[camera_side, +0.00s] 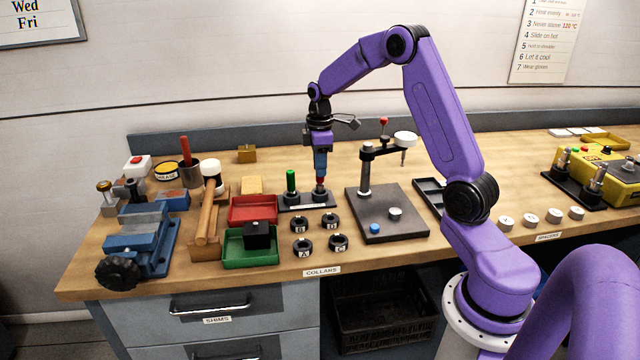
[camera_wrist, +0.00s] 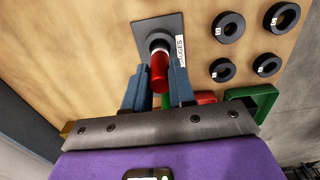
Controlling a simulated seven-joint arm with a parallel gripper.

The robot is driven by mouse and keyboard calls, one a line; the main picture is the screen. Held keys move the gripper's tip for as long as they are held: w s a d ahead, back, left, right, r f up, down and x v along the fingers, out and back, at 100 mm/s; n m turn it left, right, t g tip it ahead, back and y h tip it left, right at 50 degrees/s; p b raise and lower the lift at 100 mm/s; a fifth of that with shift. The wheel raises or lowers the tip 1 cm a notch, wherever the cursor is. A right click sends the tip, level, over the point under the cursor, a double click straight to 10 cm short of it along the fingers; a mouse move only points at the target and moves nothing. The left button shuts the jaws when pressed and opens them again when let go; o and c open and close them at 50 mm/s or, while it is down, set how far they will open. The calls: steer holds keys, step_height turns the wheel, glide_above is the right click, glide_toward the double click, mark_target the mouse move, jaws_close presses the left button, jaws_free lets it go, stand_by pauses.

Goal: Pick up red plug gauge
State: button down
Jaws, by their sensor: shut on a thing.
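The red plug gauge (camera_side: 320,182) stands upright at the right socket of a dark gauge stand (camera_side: 306,206). My gripper (camera_side: 320,174) comes straight down from above and is shut on its red handle. In the wrist view the red plug gauge (camera_wrist: 159,72) lies between the two blue-grey fingers of my gripper (camera_wrist: 158,88), with its pale lower end at the socket ring on the stand (camera_wrist: 147,28). I cannot tell whether it is lifted at all. A green plug gauge (camera_side: 291,181) stands in the left socket, close beside my gripper.
Red (camera_side: 240,212) and green (camera_side: 235,256) trays lie left of the stand. Several black collars (camera_side: 303,247) lie in front. A dial indicator stand on a dark plate (camera_side: 377,228) is at the right. The bench behind the gauge stand is mostly clear.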

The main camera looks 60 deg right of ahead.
steer(key=shift+r, duration=2.85)
